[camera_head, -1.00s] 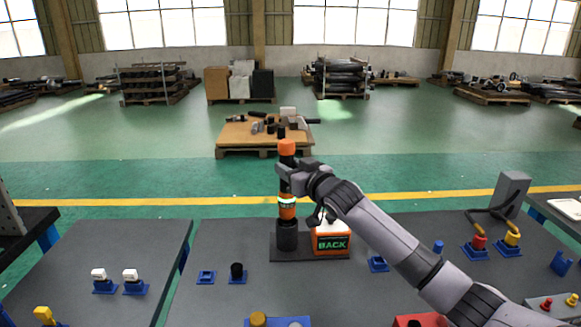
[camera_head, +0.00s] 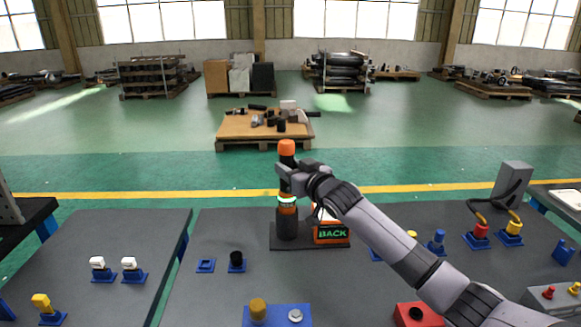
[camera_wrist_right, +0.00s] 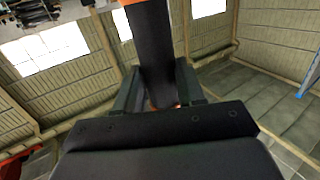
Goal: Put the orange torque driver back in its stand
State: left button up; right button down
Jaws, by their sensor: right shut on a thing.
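The orange torque driver (camera_head: 287,147) stands upright, with an orange cap, a black grip and an orange lower body. My right gripper (camera_head: 284,180) is shut on its black grip from the right. In the right wrist view the black grip (camera_wrist_right: 158,60) lies between the fingers, a bit of orange above it. The stand has a dark base and a black cup (camera_head: 287,226) directly beneath the driver. The driver's lower end appears to be in the cup; its depth is hidden. An orange and white BACK sign (camera_head: 331,234) is beside the cup. My left gripper is out of view.
The dark table holds a blue square holder (camera_head: 205,265), a black knob (camera_head: 237,258) and a blue block (camera_head: 277,316) in front of the stand. Red and yellow plugs (camera_head: 480,231) sit at right. A red block (camera_head: 417,315) lies under my right arm.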

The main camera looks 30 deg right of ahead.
jog(key=shift+f+b, duration=0.35)
jog(key=shift+f, duration=0.2)
jog(key=c, duration=0.6)
grip_release()
jog(key=shift+f, duration=0.45)
jog(key=shift+s+r, duration=0.2)
jog(key=s+p, duration=0.1)
jog(key=s, duration=0.1)
jog(key=s+p, duration=0.2)
jog(key=shift+s+d+r, duration=0.15)
jog(key=shift+s+r, duration=0.05)
jog(key=shift+s, duration=0.1)
